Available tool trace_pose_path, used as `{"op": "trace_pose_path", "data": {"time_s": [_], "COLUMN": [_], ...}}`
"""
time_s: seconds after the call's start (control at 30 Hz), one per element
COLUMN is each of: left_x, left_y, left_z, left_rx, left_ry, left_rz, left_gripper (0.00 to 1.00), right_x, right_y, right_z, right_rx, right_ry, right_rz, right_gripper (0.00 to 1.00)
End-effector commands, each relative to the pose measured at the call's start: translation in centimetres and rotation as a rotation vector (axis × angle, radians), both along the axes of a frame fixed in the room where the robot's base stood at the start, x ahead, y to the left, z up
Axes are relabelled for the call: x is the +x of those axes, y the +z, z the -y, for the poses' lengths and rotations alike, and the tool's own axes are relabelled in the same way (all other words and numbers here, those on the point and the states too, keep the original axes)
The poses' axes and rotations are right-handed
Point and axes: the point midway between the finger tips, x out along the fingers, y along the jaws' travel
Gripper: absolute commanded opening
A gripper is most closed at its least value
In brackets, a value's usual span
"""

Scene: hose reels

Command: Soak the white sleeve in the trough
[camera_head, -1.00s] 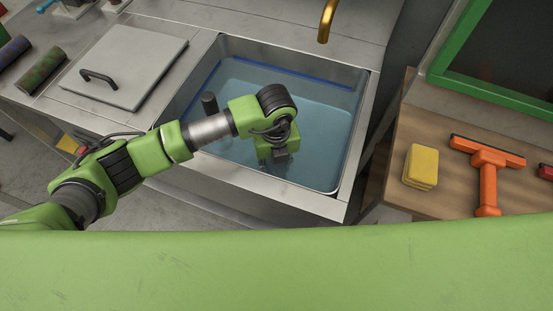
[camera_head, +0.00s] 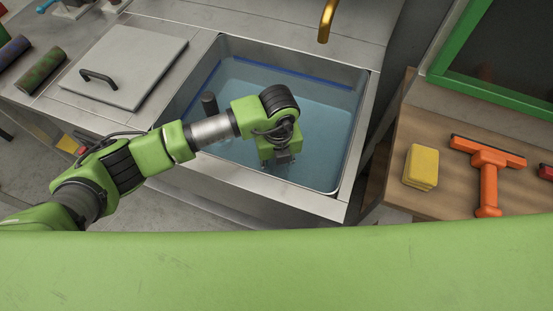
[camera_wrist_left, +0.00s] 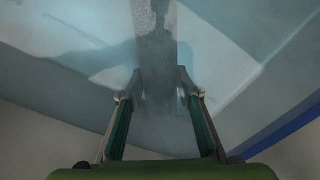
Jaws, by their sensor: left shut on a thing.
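The trough (camera_head: 357,132) is a steel basin with clear blue water in it. My left gripper (camera_head: 283,158) points down into the trough, near its front right part, at or below the water. In the left wrist view my left gripper (camera_wrist_left: 160,92) has its two fingers on either side of a pale grey, speckled strip, which looks like the white sleeve (camera_wrist_left: 157,22). The gripper is shut on it. The view is hazy, and the sleeve's lower end and full shape are unclear. In the head view the sleeve is hidden by the gripper and wrist.
A dark upright cylinder (camera_head: 209,103) stands at the trough's left side, close to my forearm. A brass spout (camera_head: 326,20) hangs over the back. A grey lid (camera_head: 130,62) lies left. A yellow sponge (camera_head: 421,167) and orange squeegee (camera_head: 488,180) lie on the wooden bench at right.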

Motion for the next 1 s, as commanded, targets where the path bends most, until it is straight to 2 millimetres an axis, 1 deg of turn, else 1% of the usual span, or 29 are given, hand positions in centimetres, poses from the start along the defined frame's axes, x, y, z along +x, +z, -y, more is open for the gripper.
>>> {"op": "trace_pose_path", "data": {"time_s": [0.13,0.37,0.73,1.0], "left_x": [0.2,0.22,-0.05,-0.08], "left_y": [0.03,0.03,0.02,0.03], "left_z": [-0.44,-0.48,0.22,0.26], "left_rx": [0.0,0.0,-0.001,0.0], "left_ry": [0.001,0.0,0.0,0.001], "left_rz": [0.0,0.0,0.001,0.001], "left_gripper": [0.09,0.09,0.09,0.09], "right_x": [-0.01,-0.02,-0.04,-0.04], "right_y": [0.0,0.0,-0.16,-0.14], "right_z": [0.06,0.09,0.09,0.09], "right_rx": [-0.001,-0.001,-0.001,-0.001], "right_ry": [0.0,0.0,0.0,0.0], "right_rz": [0.0,0.0,-0.001,-0.001], "right_gripper": [0.4,0.4,0.4,0.4]}}
